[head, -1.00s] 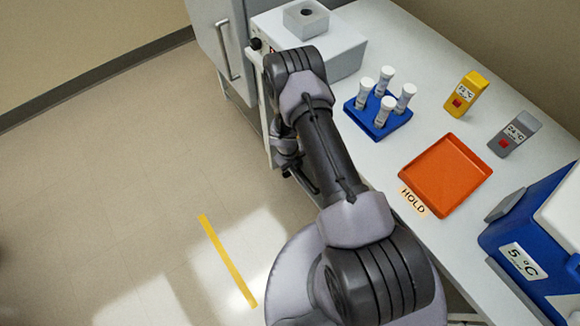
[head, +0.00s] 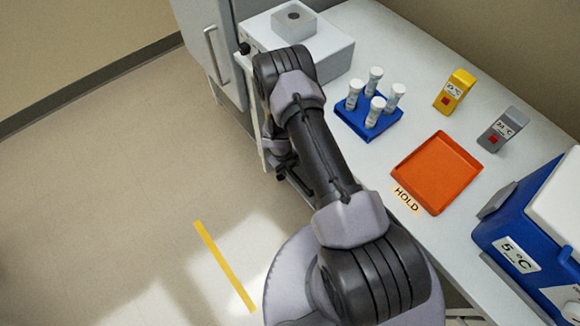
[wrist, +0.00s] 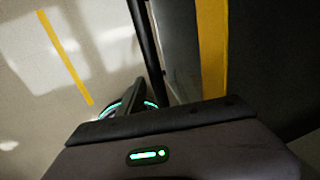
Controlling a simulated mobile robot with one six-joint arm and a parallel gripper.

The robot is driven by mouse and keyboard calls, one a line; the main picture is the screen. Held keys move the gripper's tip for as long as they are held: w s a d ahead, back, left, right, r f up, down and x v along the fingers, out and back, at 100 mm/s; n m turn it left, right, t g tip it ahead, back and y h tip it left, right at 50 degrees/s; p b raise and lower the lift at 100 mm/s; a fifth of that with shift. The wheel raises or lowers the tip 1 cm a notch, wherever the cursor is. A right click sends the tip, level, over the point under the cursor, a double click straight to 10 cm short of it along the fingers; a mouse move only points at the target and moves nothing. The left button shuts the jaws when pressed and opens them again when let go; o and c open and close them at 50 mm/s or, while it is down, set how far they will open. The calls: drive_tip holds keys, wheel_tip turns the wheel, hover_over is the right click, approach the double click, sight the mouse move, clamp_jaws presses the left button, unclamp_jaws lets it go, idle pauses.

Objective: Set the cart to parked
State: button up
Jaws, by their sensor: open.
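I cannot pick out a cart for certain in either view. A thin pale upright panel (head: 247,92) stands at the bench's left side, beside my arm. My gripper (head: 287,178) hangs low at this side, mostly hidden behind my forearm, near a dark bar; I cannot tell whether they touch. It is open, and I see nothing held in it. The wrist view shows a dark pole (wrist: 146,45) and a broad yellow strip (wrist: 212,48) close by, beyond a dark housing with a green light.
A yellow floor line (head: 224,266) lies on open floor at left. The white bench (head: 365,165) holds a blue tube rack (head: 358,122), orange tray (head: 420,190), yellow timer (head: 455,92), grey timer (head: 503,130) and blue cooler (head: 535,225). A grey cabinet (head: 205,35) stands behind.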

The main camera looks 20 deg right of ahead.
drive_tip(key=a+r+p, duration=0.3)
drive_tip(key=r+p, duration=0.4)
drive_tip(key=r, duration=0.9)
drive_tip(key=shift+s, duration=0.4)
